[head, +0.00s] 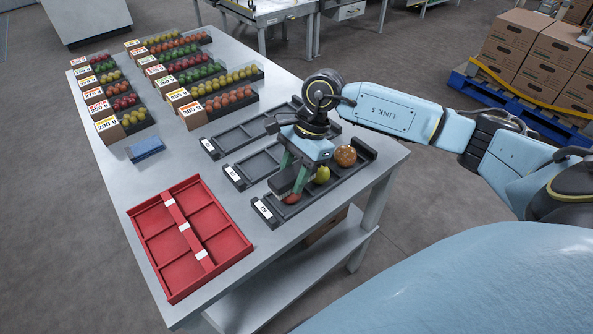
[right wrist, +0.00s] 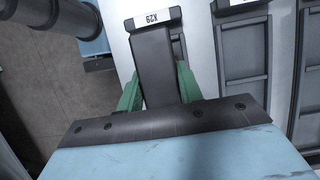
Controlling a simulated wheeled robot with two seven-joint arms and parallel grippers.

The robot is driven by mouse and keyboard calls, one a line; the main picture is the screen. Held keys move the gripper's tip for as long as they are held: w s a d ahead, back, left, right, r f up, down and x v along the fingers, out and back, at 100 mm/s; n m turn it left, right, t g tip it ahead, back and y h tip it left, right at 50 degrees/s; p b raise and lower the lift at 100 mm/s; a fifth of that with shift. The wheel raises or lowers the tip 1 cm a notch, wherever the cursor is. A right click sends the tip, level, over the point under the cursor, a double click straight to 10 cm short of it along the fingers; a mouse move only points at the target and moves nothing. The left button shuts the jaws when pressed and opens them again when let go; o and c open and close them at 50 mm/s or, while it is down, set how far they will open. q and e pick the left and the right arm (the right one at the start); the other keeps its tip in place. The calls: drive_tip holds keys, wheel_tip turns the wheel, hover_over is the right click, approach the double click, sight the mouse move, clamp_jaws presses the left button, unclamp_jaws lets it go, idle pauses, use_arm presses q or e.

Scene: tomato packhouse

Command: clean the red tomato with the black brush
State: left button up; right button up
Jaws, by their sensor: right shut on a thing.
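My right gripper (head: 294,177) points down over the near end of the front dark tray (head: 264,211). It is shut on the black brush (head: 282,181), a dark block between its green fingers. The red tomato (head: 291,198) lies in the tray's near compartment, just under the brush and partly hidden. I cannot tell whether brush and tomato touch. A yellow-green tomato (head: 322,174) and a larger orange-brown tomato (head: 345,156) lie farther along the same tray. My left gripper is out of view.
Two empty dark trays (head: 233,174) (head: 209,146) lie beyond the front one. A red divided crate (head: 247,247) lies at the table's near left. A blue block (head: 145,148) lies beyond it. Rows of labelled tomato boxes (head: 191,115) fill the far end.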

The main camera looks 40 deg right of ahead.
sight(282, 177)
drive_tip(key=shift+s+a, duration=0.1)
drive_tip(key=shift+a, duration=1.5)
drive_tip(key=shift+d, duration=0.15)
